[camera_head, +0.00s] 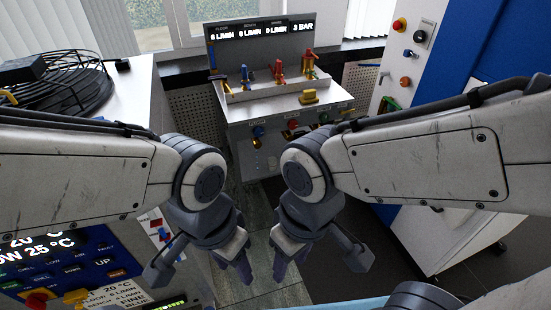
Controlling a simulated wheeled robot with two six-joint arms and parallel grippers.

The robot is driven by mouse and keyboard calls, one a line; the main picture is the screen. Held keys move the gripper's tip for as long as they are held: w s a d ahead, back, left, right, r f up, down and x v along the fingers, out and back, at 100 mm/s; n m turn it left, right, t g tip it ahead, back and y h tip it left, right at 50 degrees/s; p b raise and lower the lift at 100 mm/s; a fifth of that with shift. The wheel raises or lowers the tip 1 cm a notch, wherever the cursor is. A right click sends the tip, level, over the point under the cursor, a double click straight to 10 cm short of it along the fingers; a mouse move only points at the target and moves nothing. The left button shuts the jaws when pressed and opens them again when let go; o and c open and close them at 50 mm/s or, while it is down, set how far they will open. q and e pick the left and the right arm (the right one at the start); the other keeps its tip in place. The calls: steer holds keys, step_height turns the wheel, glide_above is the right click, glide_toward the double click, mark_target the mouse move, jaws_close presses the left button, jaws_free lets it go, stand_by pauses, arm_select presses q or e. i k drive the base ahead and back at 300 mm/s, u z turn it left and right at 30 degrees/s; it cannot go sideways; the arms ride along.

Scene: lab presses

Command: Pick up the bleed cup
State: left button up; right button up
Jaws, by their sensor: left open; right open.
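I cannot pick out the bleed cup for certain. A grey bench (243,111) with a lit flow and pressure display (262,31) stands at the back centre. On it are red-handled valves (278,68) and a small yellow piece (308,97) near its front edge. A small yellow item (257,143) shows low on its front, too small to tell what it is. My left gripper (201,268) and my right gripper (319,262) are both open, pointing down in the foreground, well short of the bench. I see nothing between their fingers.
A white cabinet top (137,88) with a coiled black hose (66,84) is at the left. A control panel (72,262) with a temperature display is at the lower left. A blue and white machine (432,55) stands at the right. Open floor (262,210) lies before the bench.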

mark_target(272, 161)
steer(key=z, duration=0.5)
steer(key=k, duration=1.25)
steer(key=z, duration=0.75)
steer(key=i, duration=2.4)
steer(key=u, duration=0.8)
steer(key=i, duration=0.7)
steer(key=u, duration=1.45)
steer(key=i, duration=0.65)
steer(key=u, duration=0.55)
